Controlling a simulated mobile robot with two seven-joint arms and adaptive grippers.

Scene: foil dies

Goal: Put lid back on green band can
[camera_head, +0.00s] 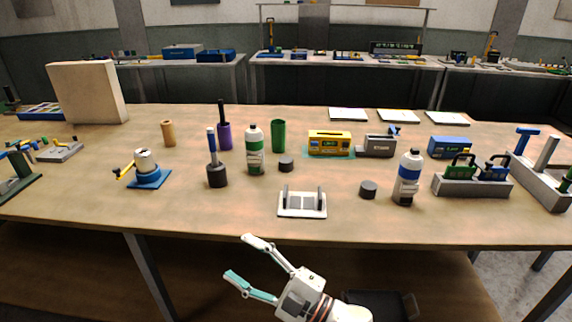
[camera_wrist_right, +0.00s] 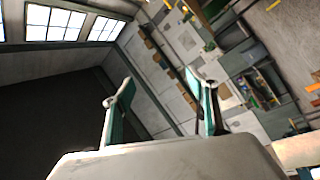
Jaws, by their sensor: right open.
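The green band can (camera_head: 255,150) stands upright near the middle of the table, a pale can with a dark green band and a narrower top. A dark round lid (camera_head: 286,164) lies on the table just right of it. A second can with a blue band (camera_head: 406,178) stands further right, with another dark round lid (camera_head: 368,189) to its left. My right gripper (camera_head: 240,256) is open and empty, in front of the table's near edge and well short of the cans. Its open fingers also show in the right wrist view (camera_wrist_right: 160,100). My left gripper is not in view.
A white holder (camera_head: 302,206) stands near the front edge. A dark pot with a blue-handled tool (camera_head: 217,176), a green cup (camera_head: 278,135) and a yellow box (camera_head: 329,143) stand around the can. The front left of the table is clear.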

